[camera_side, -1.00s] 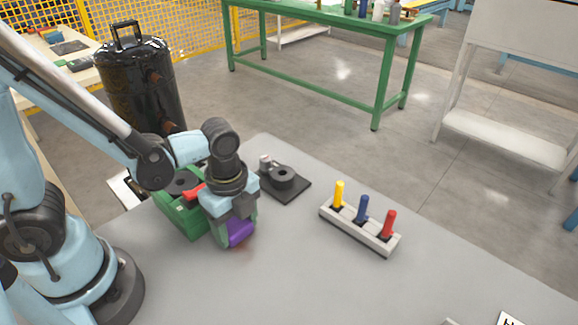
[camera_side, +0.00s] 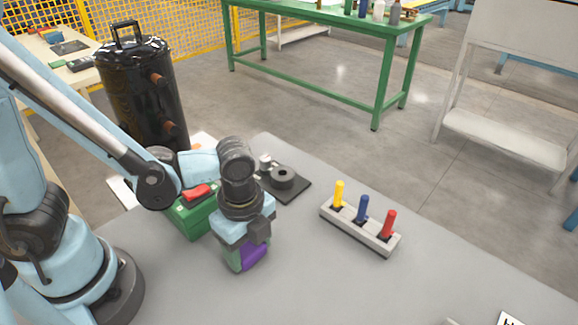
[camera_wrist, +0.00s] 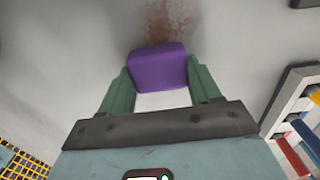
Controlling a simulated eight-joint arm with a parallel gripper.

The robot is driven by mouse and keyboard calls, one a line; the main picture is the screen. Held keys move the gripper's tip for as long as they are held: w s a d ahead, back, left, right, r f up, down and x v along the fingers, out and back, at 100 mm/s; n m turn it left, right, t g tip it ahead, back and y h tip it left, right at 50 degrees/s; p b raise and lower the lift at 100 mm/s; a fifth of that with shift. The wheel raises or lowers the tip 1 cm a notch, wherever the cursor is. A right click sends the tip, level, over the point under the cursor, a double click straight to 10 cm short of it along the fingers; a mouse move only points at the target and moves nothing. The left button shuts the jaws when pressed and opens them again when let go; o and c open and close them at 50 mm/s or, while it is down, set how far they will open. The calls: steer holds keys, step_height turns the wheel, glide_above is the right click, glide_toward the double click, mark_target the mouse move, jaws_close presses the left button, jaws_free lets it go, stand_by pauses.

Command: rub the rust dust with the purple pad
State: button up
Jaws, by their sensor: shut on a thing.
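My gripper (camera_wrist: 158,78) is shut on the purple pad (camera_wrist: 158,67), with a green finger on each side of it in the wrist view. In the side view the pad (camera_side: 253,257) is low at the grey table top. I cannot tell for sure whether it touches the table. The rust dust (camera_wrist: 170,20) is a reddish-brown smear on the grey surface, just beyond the pad's far edge in the wrist view. In the side view my gripper hides the dust.
A green box (camera_side: 192,220) with a red part on top stands left of my gripper. Behind is a dark plate (camera_side: 290,192) with a round part. A pale rack (camera_side: 360,234) with yellow, blue and red handles is to the right.

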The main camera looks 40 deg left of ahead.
mark_target(253, 253)
steer(key=shift+a+f, duration=0.15)
steer(key=shift+a, duration=3.35)
steer(key=shift+r, duration=0.2)
steer(key=d, duration=0.3)
steer(key=shift+d+f, duration=0.15)
steer(key=shift+f, duration=0.05)
steer(key=shift+d, duration=2.45)
steer(key=shift+a+r, duration=0.1)
steer(key=shift+r, duration=3.95)
